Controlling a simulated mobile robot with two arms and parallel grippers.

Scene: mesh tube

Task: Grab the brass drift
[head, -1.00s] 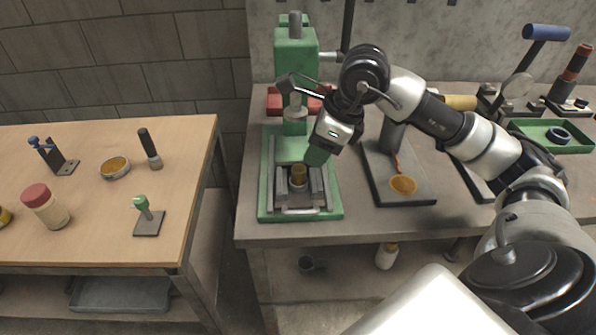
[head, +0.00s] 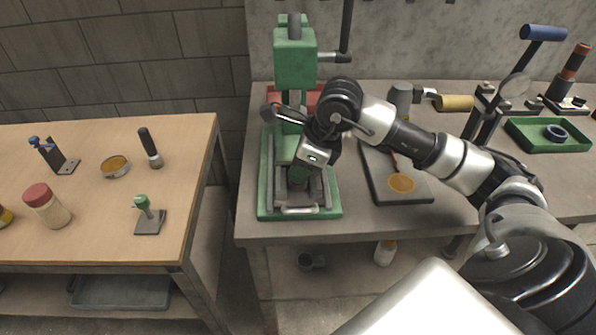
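The green arbor press (head: 295,70) stands on the left part of the grey bench. My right gripper (head: 299,178) reaches down in front of its ram, low over the press bed. Its fingers are dark and small here, so I cannot tell whether they are open or shut. The small brass-coloured piece on the press bed, perhaps the brass drift, is now hidden behind the gripper. Another brass-coloured cylinder (head: 455,102) lies on its side at the back of the bench, away from the gripper. My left gripper is not in view.
A dark board (head: 415,190) with an orange disc (head: 401,183) lies right of the press. A green tray (head: 575,140) holds a dark ring. A red tray (head: 275,97) sits behind the press. The wooden table (head: 90,235) at left holds several small items.

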